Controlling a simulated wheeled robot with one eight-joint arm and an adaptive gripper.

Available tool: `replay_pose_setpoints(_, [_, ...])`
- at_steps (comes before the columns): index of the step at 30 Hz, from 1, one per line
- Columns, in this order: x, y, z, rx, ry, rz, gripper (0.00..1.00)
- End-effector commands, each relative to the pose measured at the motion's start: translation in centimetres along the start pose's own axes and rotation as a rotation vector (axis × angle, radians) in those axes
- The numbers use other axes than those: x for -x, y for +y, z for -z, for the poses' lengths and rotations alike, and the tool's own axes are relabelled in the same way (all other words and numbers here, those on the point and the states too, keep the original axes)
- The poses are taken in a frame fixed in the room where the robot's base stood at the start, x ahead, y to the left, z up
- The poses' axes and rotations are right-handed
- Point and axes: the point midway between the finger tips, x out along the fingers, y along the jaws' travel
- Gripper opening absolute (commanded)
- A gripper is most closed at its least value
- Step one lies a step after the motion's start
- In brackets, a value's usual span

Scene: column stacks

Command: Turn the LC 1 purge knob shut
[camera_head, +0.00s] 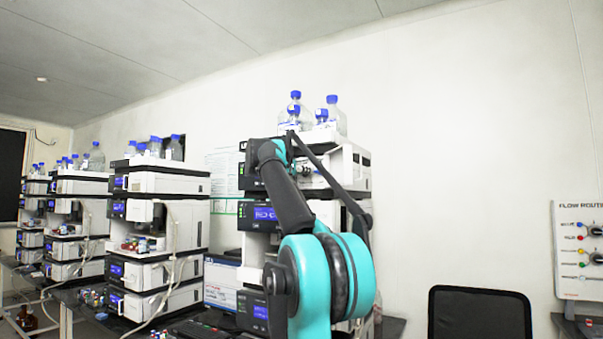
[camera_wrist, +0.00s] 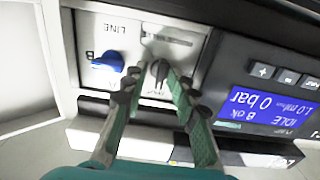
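In the wrist view, a dark knob (camera_wrist: 158,72) with a pointer-like grip sits on a pale panel, and the lettering near it is too blurred to read. It looks like the purge knob. My gripper (camera_wrist: 153,76) has its two fingers apart on either side of it. The right fingertip is close to the knob, and a gap shows on the left; contact cannot be told. A blue knob (camera_wrist: 107,68) marked B, by the word LINE, sits left of the fingers. In the head view, my arm reaches to the nearest instrument stack (camera_head: 352,165) and hides the knob.
A blue display (camera_wrist: 266,103) reading 0 bar and IDLE is right of the fingers, with buttons (camera_wrist: 287,77) beside it. Blue-capped bottles (camera_head: 334,115) top the stack. More stacks (camera_head: 165,185) stand left. A black chair (camera_head: 478,312) and a flow routing board (camera_head: 580,245) are right.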

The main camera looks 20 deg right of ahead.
Motion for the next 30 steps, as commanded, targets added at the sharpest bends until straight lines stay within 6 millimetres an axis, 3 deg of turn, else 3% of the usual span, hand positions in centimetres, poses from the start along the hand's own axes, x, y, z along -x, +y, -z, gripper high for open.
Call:
replay_pose_setpoints(8, [1.8, -0.1, 0.0, 0.0, 0.0, 0.003, 0.28])
replay_pose_setpoints(21, [10.1, -0.1, 0.0, 0.0, 0.0, 0.003, 0.28])
replay_pose_setpoints(30, [12.0, 0.0, 0.0, 0.0, 0.0, 0.0, 0.28])
